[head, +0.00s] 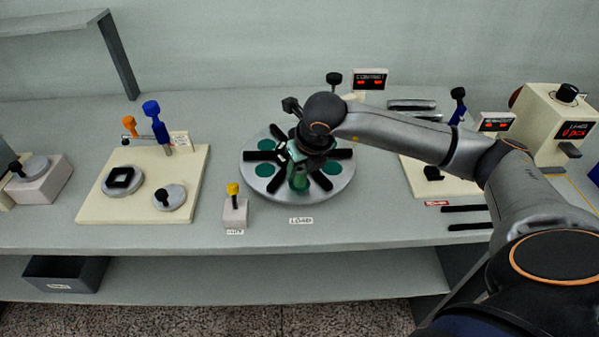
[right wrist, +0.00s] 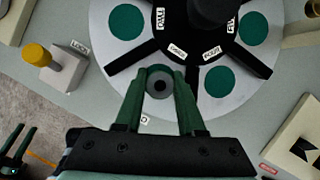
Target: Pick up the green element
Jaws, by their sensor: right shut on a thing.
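In the right wrist view the piece sits between the two green fingers, near the rim of the turntable (right wrist: 98,22). In the head view the right gripper (head: 298,180) points down over the front part of the turntable (head: 340,192). The fingers largely hide the piece there. I cannot tell whether it still touches the turntable. My left gripper appears at the lower left of the right wrist view (right wrist: 17,148), its fingers apart and empty.
A small block with a yellow knob (head: 233,190) stands left of the turntable. A cream board (head: 95,208) with orange and blue handled posts lies farther left. A cream board (head: 415,178) and dark bars (head: 465,208) lie right, near my arm. The front table strip is mostly clear.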

